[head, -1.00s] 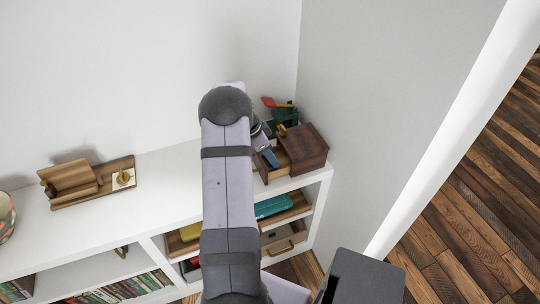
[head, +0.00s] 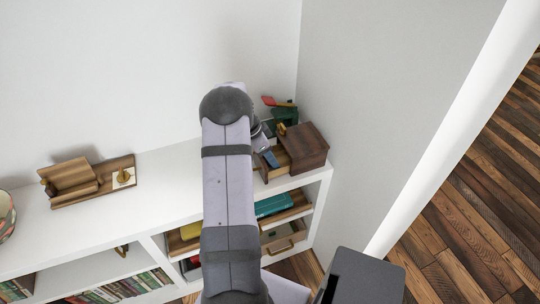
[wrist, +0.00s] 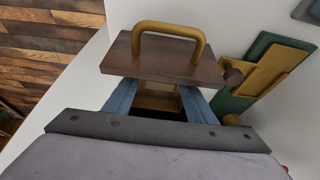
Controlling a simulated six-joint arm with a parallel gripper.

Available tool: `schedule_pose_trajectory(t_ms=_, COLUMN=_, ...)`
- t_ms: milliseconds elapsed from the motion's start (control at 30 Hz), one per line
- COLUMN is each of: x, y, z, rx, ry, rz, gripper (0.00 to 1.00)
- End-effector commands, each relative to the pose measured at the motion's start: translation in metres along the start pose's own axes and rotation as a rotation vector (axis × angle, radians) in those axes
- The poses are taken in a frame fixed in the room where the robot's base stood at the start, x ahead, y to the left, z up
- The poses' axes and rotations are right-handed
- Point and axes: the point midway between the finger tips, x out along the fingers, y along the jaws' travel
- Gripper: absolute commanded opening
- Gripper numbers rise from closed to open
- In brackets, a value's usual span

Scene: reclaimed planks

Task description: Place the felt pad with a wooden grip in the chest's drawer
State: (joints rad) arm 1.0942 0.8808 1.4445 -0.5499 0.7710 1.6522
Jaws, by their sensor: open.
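The chest (head: 308,142) is a dark wooden box at the right end of the white shelf top. Its drawer is pulled out to the left in the head view. In the wrist view the drawer front (wrist: 165,62) carries a brass pull. My gripper (wrist: 158,98) is open, its blue fingers over the drawer opening. It also shows in the head view (head: 270,156). Part of the drawer's inside (wrist: 158,100) shows between the fingers; the rest is hidden by my gripper. I cannot surely pick out the felt pad in either view.
Behind the chest stands a green and golden object (wrist: 265,75), with a red piece (head: 276,101) near it. At the left, a wooden stand (head: 75,200) bears a pale square with a brownish knob (head: 123,176). The middle shelf top is clear. Walls close in behind and right.

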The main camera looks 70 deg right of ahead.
Motion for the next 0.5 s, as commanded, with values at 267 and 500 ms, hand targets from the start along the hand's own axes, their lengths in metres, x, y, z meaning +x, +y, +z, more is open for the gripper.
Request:
schedule_pose_trajectory(t_ms=267, x=-0.034, y=-0.001, z=0.0, rx=0.001, ry=0.001, rz=-0.004, gripper=0.51)
schedule_pose_trajectory(t_ms=500, x=-0.078, y=-0.001, z=-0.001, rx=0.001, ry=0.001, rz=-0.004, gripper=0.51)
